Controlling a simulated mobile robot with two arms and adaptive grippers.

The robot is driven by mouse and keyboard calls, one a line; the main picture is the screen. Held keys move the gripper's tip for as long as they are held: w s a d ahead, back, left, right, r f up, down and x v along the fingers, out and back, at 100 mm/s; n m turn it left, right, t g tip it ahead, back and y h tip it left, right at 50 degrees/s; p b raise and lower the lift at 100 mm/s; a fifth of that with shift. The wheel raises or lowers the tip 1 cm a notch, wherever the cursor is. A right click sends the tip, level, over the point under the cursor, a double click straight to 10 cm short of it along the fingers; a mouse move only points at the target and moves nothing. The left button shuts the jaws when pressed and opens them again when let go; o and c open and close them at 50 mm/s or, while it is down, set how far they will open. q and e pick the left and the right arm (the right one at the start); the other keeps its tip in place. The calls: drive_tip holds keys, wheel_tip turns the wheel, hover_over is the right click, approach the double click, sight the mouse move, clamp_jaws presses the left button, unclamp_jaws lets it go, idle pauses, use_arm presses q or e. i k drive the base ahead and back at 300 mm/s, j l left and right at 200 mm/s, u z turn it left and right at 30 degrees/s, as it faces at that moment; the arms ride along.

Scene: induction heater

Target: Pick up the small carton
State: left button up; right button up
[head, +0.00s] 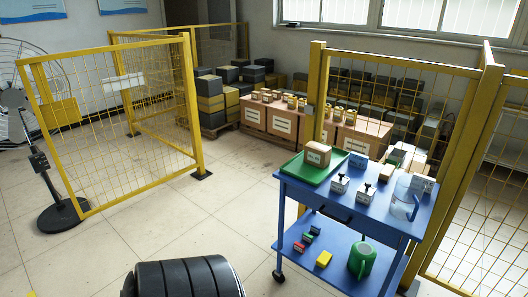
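A small brown carton (317,154) with a pale label on its front sits upright on a green tray (308,173). The tray lies at the left end of the top shelf of a blue cart (366,211). Neither of my grippers shows in the head view, so nothing of mine is seen touching the carton.
Two small labelled boxes (339,184), a blue box (358,160) and a clear jug (404,201) share the cart top. A green watering can (362,259) and a yellow block (324,258) are below.

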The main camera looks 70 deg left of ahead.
sight(316, 154)
drive_tip(key=u, duration=1.75)
drive_tip(key=i+l+u, duration=0.35)
drive_tip(key=i, duration=0.25)
drive_tip(key=l, duration=0.1)
